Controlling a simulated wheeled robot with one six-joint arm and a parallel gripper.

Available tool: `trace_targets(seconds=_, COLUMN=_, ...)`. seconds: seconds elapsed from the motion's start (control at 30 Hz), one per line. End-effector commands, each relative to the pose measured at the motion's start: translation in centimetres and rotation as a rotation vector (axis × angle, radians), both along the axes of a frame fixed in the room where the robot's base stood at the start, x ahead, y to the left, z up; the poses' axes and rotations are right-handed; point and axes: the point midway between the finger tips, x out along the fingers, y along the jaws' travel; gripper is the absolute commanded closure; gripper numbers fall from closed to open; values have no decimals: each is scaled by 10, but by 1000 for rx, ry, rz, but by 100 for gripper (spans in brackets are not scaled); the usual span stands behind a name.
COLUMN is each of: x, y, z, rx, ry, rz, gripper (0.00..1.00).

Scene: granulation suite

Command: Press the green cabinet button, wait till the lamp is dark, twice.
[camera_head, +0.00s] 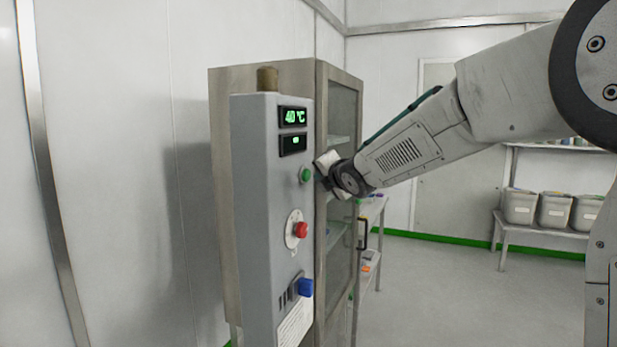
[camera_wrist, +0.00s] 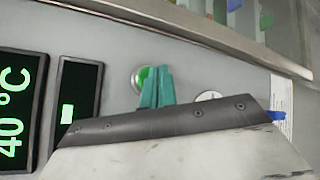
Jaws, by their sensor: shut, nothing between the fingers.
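The grey control cabinet panel (camera_head: 262,200) carries a round green button (camera_head: 305,175) below two displays. The button also shows in the wrist view (camera_wrist: 140,76), partly covered by my teal fingertips. A brownish dome lamp (camera_head: 267,78) stands on top of the panel and looks unlit. My gripper (camera_wrist: 157,87) is shut and empty, its tips right in front of the button. I cannot tell whether they touch it. In the head view the wrist reaches in from the right, just beside the button, and the fingertips are hard to make out.
The upper display (camera_head: 293,116) reads 40 °C; the lower display (camera_head: 293,144) shows a small green mark. Below the green button are a red knob (camera_head: 300,230) and a blue switch (camera_head: 306,287). A glass-doored cabinet (camera_head: 340,230) stands behind. Grey bins (camera_head: 555,211) sit on a far bench.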

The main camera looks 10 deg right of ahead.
Motion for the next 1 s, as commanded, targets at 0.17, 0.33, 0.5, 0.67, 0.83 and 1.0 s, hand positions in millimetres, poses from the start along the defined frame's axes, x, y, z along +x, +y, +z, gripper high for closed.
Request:
trace_targets(seconds=0.17, x=0, y=0, z=0, rx=0, ry=0, rz=0, gripper=100)
trace_targets(seconds=0.33, x=0, y=0, z=0, rx=0, ry=0, rz=0, gripper=100)
trace_targets(seconds=0.5, x=0, y=0, z=0, rx=0, ry=0, rz=0, gripper=100)
trace_targets(seconds=0.67, x=0, y=1, z=0, rx=0, ry=0, rz=0, gripper=100)
trace_targets(seconds=0.83, x=4, y=5, z=-1, rx=0, ry=1, rz=1, gripper=100)
trace_targets(seconds=1.0, x=5, y=7, z=0, rx=0, ry=1, rz=1, gripper=100)
